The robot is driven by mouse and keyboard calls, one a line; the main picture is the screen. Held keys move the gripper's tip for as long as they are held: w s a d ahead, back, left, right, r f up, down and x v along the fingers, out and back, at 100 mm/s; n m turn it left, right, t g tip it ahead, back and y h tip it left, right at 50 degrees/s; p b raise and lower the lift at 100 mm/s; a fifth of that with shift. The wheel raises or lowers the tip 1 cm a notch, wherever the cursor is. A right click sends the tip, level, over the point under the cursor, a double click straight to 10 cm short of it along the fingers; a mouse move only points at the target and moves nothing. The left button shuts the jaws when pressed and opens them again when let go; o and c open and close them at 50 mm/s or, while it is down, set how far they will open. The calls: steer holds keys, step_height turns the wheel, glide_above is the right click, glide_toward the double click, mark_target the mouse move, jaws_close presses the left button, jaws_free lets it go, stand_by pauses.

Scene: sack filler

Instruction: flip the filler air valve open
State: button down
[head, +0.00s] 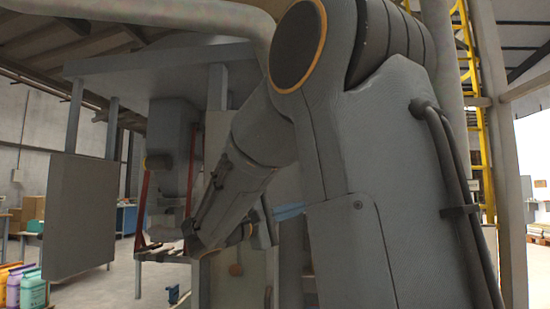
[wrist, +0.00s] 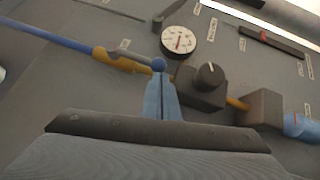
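The air valve (wrist: 118,59) shows in the wrist view as a brass-yellow body on a blue air line. Its grey lever (wrist: 132,56) lies roughly along the line and seems to end in a blue knob (wrist: 158,65). My gripper (wrist: 161,77) points at the panel, with its two narrow fingers together. The fingertips are right at the blue knob; I cannot tell whether they touch it. Nothing shows held between them. In the head view my arm reaches down and left, and the valve cannot be made out there.
A round gauge (wrist: 179,41), a regulator with a black knob (wrist: 209,75) and a dark block (wrist: 262,109) sit close right of the valve. A slotted strip (wrist: 262,36) is above right. In the head view, a grey cabinet (head: 84,215) hangs at left.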

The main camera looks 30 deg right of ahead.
steer(key=shift+s+d, duration=0.1)
steer(key=shift+s, duration=0.05)
stand_by(0.4)
steer(key=shift+f, duration=0.1)
steer(key=a+f+b, duration=0.1)
steer(key=a, duration=0.6)
steer(key=shift+a+f, duration=0.15)
steer(key=shift+a, duration=0.25)
